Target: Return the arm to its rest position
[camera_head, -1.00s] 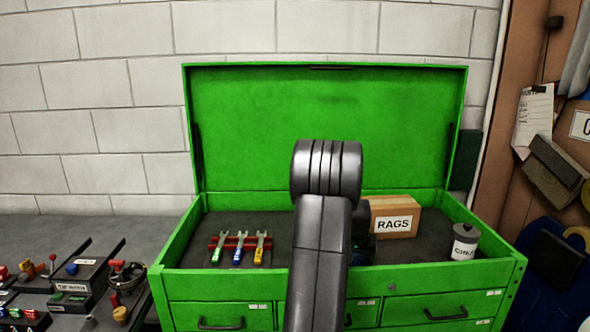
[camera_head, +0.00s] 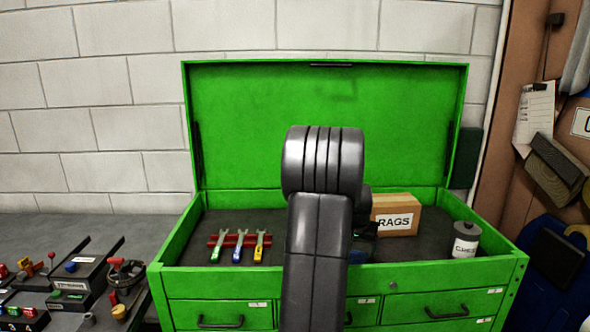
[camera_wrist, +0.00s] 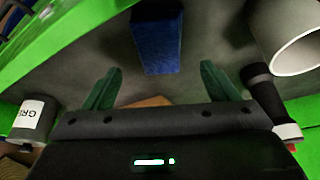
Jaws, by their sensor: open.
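My gripper (camera_wrist: 161,67) shows in the wrist view with its two green fingers spread wide and nothing between them. It is over the dark floor of the green tool chest (camera_head: 484,233). A blue block (camera_wrist: 155,40) lies beyond the fingertips, apart from them. In the head view my arm rises in front of the chest's middle. It hides my gripper's fingers and part of the chest floor.
In the chest are a red rack with several wrenches (camera_head: 238,240), a RAGS box (camera_head: 397,204) and a grey can (camera_head: 465,240). The wrist view shows a white cup (camera_wrist: 292,35) at right. The raised lid (camera_head: 240,120) stands behind. Small parts crowd the left bench.

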